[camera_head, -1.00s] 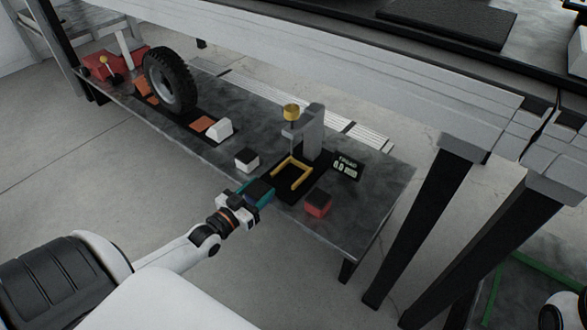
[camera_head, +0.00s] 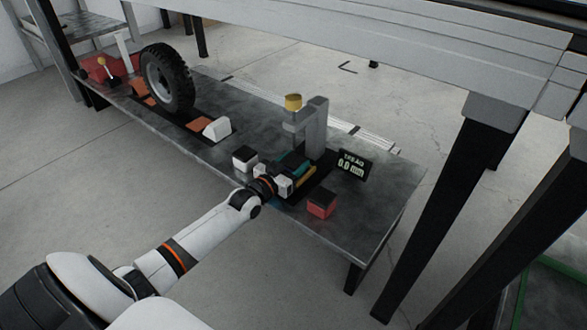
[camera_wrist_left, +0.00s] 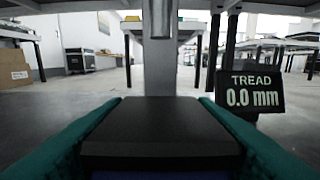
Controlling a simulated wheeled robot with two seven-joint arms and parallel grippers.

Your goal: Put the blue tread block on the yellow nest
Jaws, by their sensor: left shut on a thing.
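The blue tread block (camera_wrist_left: 160,135) fills the lower middle of the left wrist view, with a dark top and a strip of blue at its near edge. My left gripper (camera_head: 296,164) is shut on it, with teal fingers along both sides. In the head view they are at the gauge stand, over the yellow nest (camera_head: 309,172). Most of the nest and block is hidden there by the gripper, so I cannot tell whether the block touches the nest. My right gripper is not in view.
The grey gauge post (camera_head: 316,130) with a yellow knob rises just beyond the gripper. A display (camera_head: 352,165) reads TREAD 0.0 mm. A red block (camera_head: 321,205) and a white block (camera_head: 245,158), both dark-topped, flank the stand. A tire (camera_head: 168,78) stands farther left.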

